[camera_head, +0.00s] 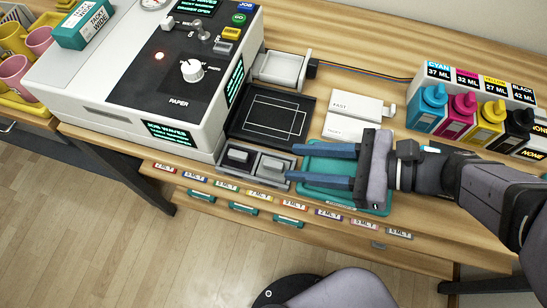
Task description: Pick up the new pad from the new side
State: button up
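A small dark tray (256,177) with two compartments sits at the table's front edge. A dark pad (237,157) lies in its left compartment and a light grey pad (271,168) in its right one. I cannot read which side is marked new. My gripper (294,164) comes in from the right, its two blue fingers wide apart and pointing left. The fingertips are close to the right compartment, and nothing is held between them. I cannot tell their height above the tray.
A teal tray (374,206) lies partly under my gripper. The press machine (165,75) stands left, with a black framed plate (270,117) behind the pads. White cards (352,118) and ink bottles (460,115) are right. Labelled drawers run along the front.

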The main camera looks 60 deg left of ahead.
aim_at(272, 163)
jog(key=x, duration=0.4)
jog(key=shift+s+d+f, duration=0.1)
jog(key=shift+d+f, duration=0.1)
jog(key=shift+f, duration=0.05)
jog(key=shift+s+a+f, duration=0.2)
jog(key=shift+s+a, duration=0.1)
jog(key=shift+a, duration=0.05)
jog(key=shift+c, duration=0.6)
grip_shut()
